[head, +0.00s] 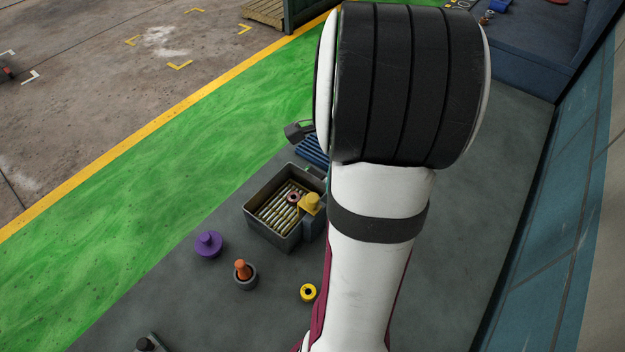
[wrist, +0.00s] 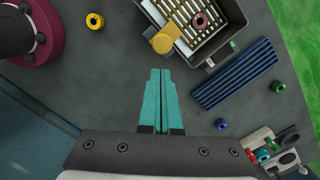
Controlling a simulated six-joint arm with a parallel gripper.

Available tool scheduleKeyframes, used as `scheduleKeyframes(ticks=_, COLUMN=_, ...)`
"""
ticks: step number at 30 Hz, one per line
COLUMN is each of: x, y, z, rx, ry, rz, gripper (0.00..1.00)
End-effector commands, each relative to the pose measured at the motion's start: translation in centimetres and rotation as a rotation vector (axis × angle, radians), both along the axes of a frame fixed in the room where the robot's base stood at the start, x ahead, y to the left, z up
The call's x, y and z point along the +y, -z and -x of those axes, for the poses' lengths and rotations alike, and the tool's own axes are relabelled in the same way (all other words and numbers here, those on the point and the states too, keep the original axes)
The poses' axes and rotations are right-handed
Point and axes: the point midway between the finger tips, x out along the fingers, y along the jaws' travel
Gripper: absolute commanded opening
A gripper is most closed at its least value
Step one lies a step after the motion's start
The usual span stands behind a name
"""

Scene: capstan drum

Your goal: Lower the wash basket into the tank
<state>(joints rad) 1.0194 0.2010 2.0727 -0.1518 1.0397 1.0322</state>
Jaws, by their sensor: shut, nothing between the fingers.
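A dark grey open tank (head: 268,232) stands on the grey surface left of my arm in the head view. It also shows at the top of the wrist view (wrist: 236,22). Pale slats (head: 275,214) lie inside it, with a red ring (wrist: 198,20) on them; I cannot tell whether the slats belong to the wash basket. A yellow capped piece (head: 311,203) sits at the tank's side. My gripper (wrist: 161,72) has teal fingers pressed together, empty, over bare surface just short of the tank. My arm hides the gripper in the head view.
A blue ribbed piece (wrist: 235,75) lies beside the tank. A purple knob (head: 208,244), a grey cup with an orange piece (head: 242,268) and a yellow ring (head: 308,292) stand nearby. A blue nut (wrist: 221,124) and tools (wrist: 285,155) lie right of my gripper.

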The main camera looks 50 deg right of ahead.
Motion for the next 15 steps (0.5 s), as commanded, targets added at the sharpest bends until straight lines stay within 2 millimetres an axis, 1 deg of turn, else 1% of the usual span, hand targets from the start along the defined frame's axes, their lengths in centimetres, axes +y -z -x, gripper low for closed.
scheduleKeyframes(ticks=2, x=-0.1, y=-0.7, z=0.0, rx=-0.001, ry=-0.001, rz=0.002, gripper=0.0)
scheduleKeyframes(ticks=5, x=-0.3, y=-2.5, z=0.1, rx=-0.003, ry=0.002, rz=0.005, gripper=0.0)
scheduleKeyframes(ticks=15, x=-0.8, y=-10.9, z=0.8, rx=-0.003, ry=0.002, rz=0.005, gripper=0.0)
